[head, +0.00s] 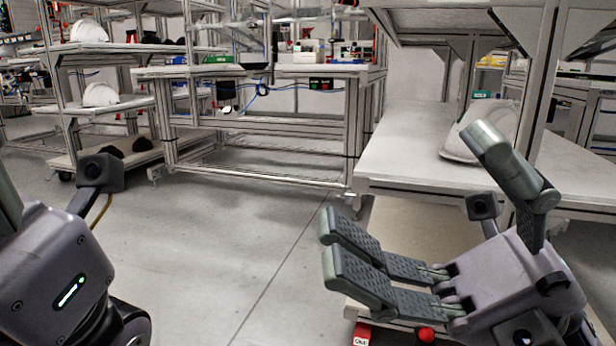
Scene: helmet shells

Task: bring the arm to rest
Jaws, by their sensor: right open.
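My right gripper (408,192) is open and empty at the lower right, its two fingers on the left spread well apart from the thumb on the right. It appears in front of a grey cart shelf. A white helmet shell (457,146) lies on that shelf (405,155), partly hidden behind the thumb; I see no contact between them. My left gripper (50,275) shows only in part at the lower left edge. Its fingers are mostly outside the picture, so I cannot tell its opening.
A rack (50,107) at the left holds white shells (89,31) (100,95) and dark shells (110,152) (142,144). A workbench (265,72) with boxes and tools stands at the back. The floor (220,235) between my grippers is clear.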

